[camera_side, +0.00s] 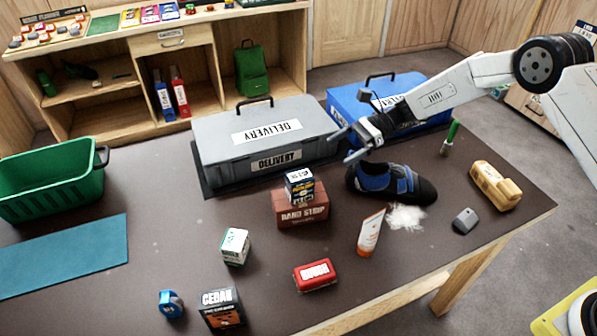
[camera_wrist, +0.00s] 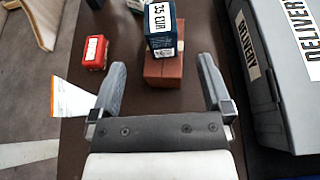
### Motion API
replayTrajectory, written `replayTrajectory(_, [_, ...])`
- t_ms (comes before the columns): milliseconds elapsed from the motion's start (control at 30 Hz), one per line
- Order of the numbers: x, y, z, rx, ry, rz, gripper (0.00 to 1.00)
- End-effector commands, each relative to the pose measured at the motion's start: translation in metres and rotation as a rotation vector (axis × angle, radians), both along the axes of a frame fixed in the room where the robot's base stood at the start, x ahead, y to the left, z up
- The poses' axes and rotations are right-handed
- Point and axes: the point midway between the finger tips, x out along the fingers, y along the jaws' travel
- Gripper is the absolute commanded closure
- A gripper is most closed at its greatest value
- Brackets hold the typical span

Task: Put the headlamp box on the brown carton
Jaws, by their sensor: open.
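A dark blue box with a white price label, which looks like the headlamp box (camera_side: 300,187), sits upright on top of the brown carton (camera_side: 301,212). In the wrist view the box (camera_wrist: 163,32) is ahead of my gripper, with the carton (camera_wrist: 164,68) under it. My gripper (camera_side: 346,146) is open and empty, raised to the right of the box and apart from it. In the wrist view my gripper (camera_wrist: 162,66) shows its two fingers spread, with nothing between them.
A grey delivery case (camera_side: 262,140) and a blue case (camera_side: 375,100) stand behind. A shoe (camera_side: 392,184), orange-white tube (camera_side: 370,233), red box (camera_side: 315,275) and white box (camera_side: 235,246) lie around the carton. A green basket (camera_side: 50,180) is far left.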

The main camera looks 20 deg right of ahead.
Motion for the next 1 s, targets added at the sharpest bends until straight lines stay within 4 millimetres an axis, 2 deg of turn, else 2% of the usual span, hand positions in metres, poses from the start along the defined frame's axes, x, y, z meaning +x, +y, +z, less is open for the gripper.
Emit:
replayTrajectory(267, [-0.003, -0.001, 0.001, -0.017, -0.009, 0.008, 0.0])
replayTrajectory(467, [-0.019, -0.007, 0.004, -0.12, -0.065, 0.056, 0.0])
replayTrajectory(667, [-0.054, -0.023, 0.009, -0.315, -0.185, 0.173, 0.0])
replayTrajectory(1000, [-0.129, -0.067, 0.021, -0.659, -0.456, 0.482, 0.0])
